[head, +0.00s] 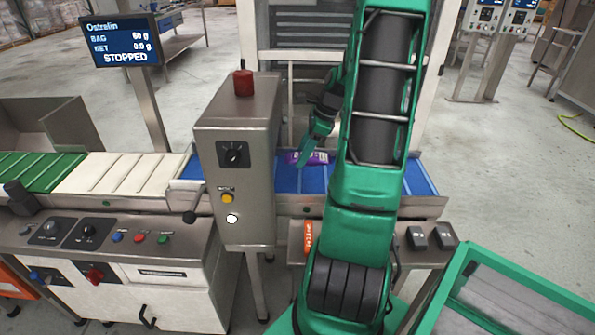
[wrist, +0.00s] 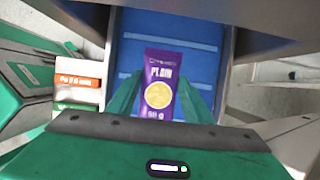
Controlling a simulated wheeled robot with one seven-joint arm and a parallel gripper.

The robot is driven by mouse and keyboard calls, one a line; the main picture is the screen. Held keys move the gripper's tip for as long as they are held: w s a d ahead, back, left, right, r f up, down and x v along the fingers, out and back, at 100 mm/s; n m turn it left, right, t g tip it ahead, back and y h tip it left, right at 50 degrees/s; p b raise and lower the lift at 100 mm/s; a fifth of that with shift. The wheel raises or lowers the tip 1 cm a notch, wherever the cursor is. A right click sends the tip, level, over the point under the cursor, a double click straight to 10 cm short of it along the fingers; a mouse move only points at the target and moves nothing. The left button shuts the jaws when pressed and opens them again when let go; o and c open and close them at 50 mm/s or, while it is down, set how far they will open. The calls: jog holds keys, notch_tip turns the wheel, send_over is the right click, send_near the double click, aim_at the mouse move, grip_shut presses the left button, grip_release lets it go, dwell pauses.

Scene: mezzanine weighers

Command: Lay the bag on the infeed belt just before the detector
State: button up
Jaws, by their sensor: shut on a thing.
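The bag is a slim purple packet marked PLAIN with a yellow disc; it shows in the head view (head: 308,158) and upright in the middle of the wrist view (wrist: 160,72). My gripper (head: 306,150) is shut on it, with green fingers on both sides in the wrist view (wrist: 160,98). The bag is over the blue belt (head: 288,181), right of the grey detector housing (head: 236,170) with its red lamp. The belt (wrist: 165,35) also fills the wrist view behind the bag. I cannot tell whether the bag touches the belt.
A screen (head: 120,42) reads STOPPED, BAG 60 g and NET 0.0 g. White (head: 115,174) and green (head: 40,170) slatted belts lie left of the detector. A green-framed bin (head: 500,290) stands at front right.

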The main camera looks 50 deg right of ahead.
jog(key=shift+f, duration=3.5)
jog(key=o, duration=1)
jog(key=shift+o, duration=0.2)
